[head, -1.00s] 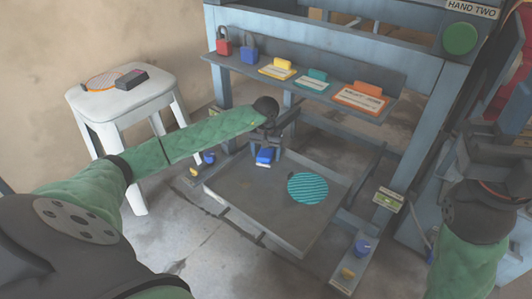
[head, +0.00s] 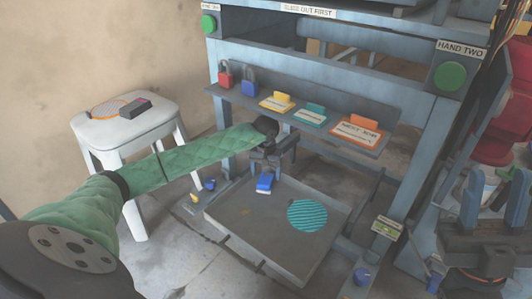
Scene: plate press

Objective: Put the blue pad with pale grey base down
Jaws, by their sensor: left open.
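The blue pad with pale grey base (head: 264,184) is at the back left part of the grey press tray (head: 255,232), right below my left gripper (head: 264,174). My left gripper is open, with its fingers close above or around the pad. I cannot tell whether they touch it. The pad seems to rest on the tray, but its upper part is partly hidden by the gripper. A striped teal disc (head: 308,215) lies on the tray to the right of the pad.
The press frame stands around the tray. Its shelf (head: 238,98) holds red (head: 225,75) and blue padlocks (head: 249,80) and several coloured cards. A green button (head: 449,76) is at upper right. A white stool (head: 125,125) stands left. The tray's front is clear.

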